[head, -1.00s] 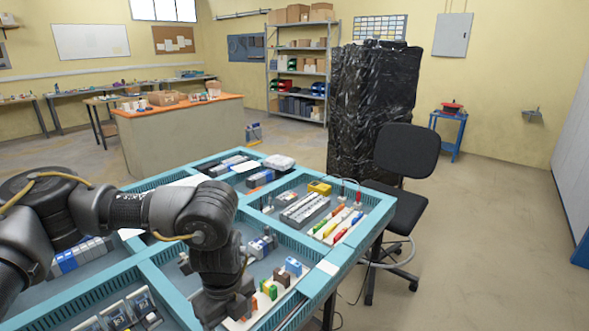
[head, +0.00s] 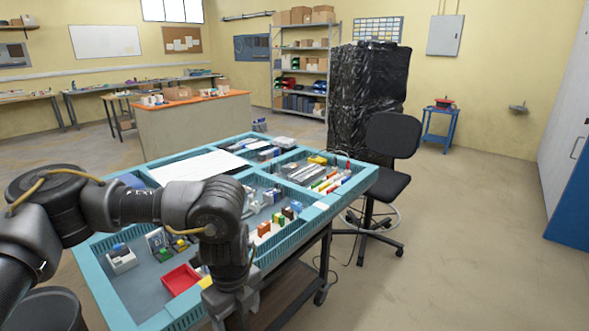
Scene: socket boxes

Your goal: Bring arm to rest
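My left arm comes in from the left of the head view, with its gripper (head: 232,305) hanging down at the near edge of the teal table (head: 330,203). The gripper's fingertips sit at the bottom of the picture, and their opening is not clear. I see nothing held in it. My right arm and gripper are not in view.
The table's compartments hold a red bin (head: 181,279), a white panel (head: 198,166) and several small coloured parts. A black office chair (head: 391,160) stands right of the table. A black-wrapped stack (head: 367,95) is behind it. The floor at right is clear.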

